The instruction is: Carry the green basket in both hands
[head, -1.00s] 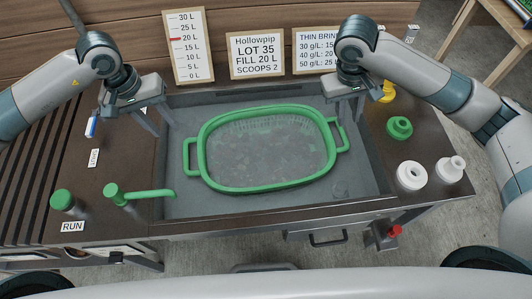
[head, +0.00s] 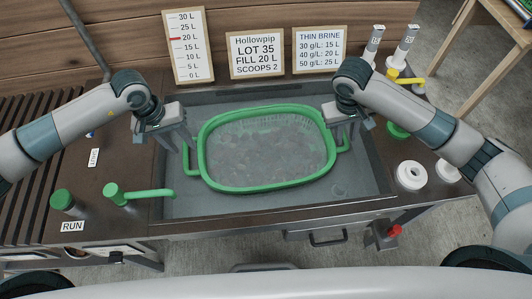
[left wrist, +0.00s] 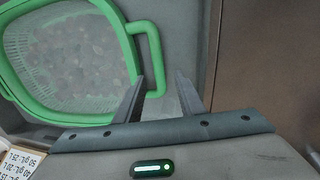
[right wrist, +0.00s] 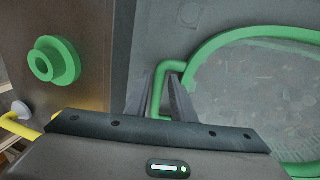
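The green basket (head: 265,188) sits in the grey sink, holding many brownish pieces under cloudy water. It has a loop handle at each end. My left gripper (head: 186,146) is open at the left handle (head: 186,166); in the left wrist view the handle bar (left wrist: 156,62) shows between the spread fingers (left wrist: 160,78). My right gripper (head: 343,138) is open at the right handle (head: 343,148); in the right wrist view the bar (right wrist: 160,84) shows between the fingers (right wrist: 160,76). I cannot tell whether either finger touches a handle.
The sink (head: 290,208) has free floor in front of the basket. A green tap (head: 150,194) reaches over its left front edge. A green button (head: 62,199) stands at left. White rings (head: 411,176) and a green ring (right wrist: 54,61) lie on the right counter. Signs (head: 257,54) stand behind.

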